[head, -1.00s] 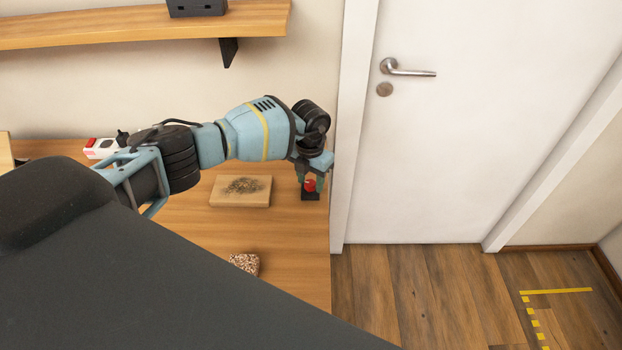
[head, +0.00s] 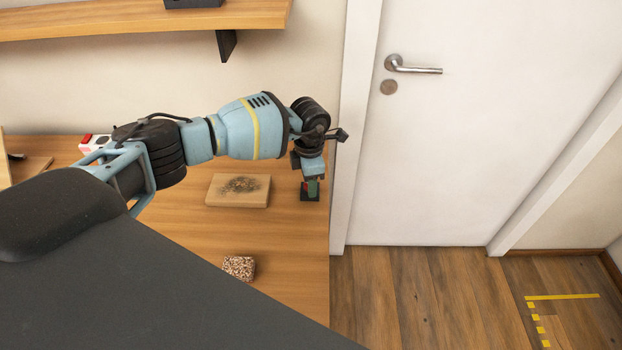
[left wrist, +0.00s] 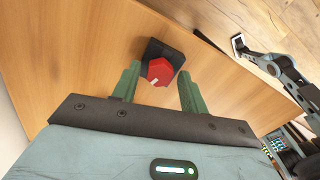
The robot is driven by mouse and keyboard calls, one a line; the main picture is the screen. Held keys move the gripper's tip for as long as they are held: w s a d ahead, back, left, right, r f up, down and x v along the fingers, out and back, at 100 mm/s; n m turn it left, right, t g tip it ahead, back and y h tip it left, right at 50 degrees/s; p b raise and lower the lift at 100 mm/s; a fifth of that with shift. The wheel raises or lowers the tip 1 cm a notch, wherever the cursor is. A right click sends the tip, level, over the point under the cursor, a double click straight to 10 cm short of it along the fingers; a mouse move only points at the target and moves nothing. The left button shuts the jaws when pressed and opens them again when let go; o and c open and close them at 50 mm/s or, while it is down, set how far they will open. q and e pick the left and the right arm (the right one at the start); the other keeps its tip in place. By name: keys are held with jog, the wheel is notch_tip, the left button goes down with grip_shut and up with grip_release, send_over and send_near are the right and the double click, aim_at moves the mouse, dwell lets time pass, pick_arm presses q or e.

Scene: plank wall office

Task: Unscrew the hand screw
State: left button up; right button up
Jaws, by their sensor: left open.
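The hand screw is a red faceted knob (left wrist: 160,70) on a black square base (left wrist: 167,52) near the desk's right edge. In the left wrist view it lies just ahead of my left gripper (left wrist: 157,90), between the lines of its two green fingers. The fingers are apart, with a gap on each side of the knob. In the head view my left gripper (head: 311,187) points down over the black base (head: 309,197) and mostly hides the knob. An arm of mine shows at the right of the left wrist view; its gripper end is too small to read.
A wooden board (head: 238,190) with a dark speckled patch lies left of the screw. A speckled block (head: 239,267) is nearer the front, and a red and white item (head: 94,143) at the back. The door frame (head: 357,130) is close to the right of the wrist.

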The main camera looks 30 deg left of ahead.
jog(key=shift+s+f, duration=0.1)
jog(key=shift+s, duration=0.05)
pick_arm(q)
jog(key=shift+f+m+b, duration=0.1)
jog(key=shift+m+b, duration=0.2)
jog(key=shift+m, duration=1.7)
jog(key=shift+m+b, duration=0.35)
jog(key=shift+m, duration=0.15)
pick_arm(e)
jog(key=shift+s+f+g, duration=0.3)
jog(key=shift+s+f, duration=0.35)
jog(key=shift+f, duration=0.35)
pick_arm(q)
jog(key=m, duration=0.2)
jog(key=shift+m+b, duration=0.3)
jog(key=shift+b, duration=0.1)
jog(key=shift+m+b, duration=0.3)
jog(key=shift+m, duration=0.9)
jog(key=shift+w, duration=0.1)
pick_arm(e)
jog(key=shift+s+f, duration=0.75)
jog(key=shift+f, duration=0.3)
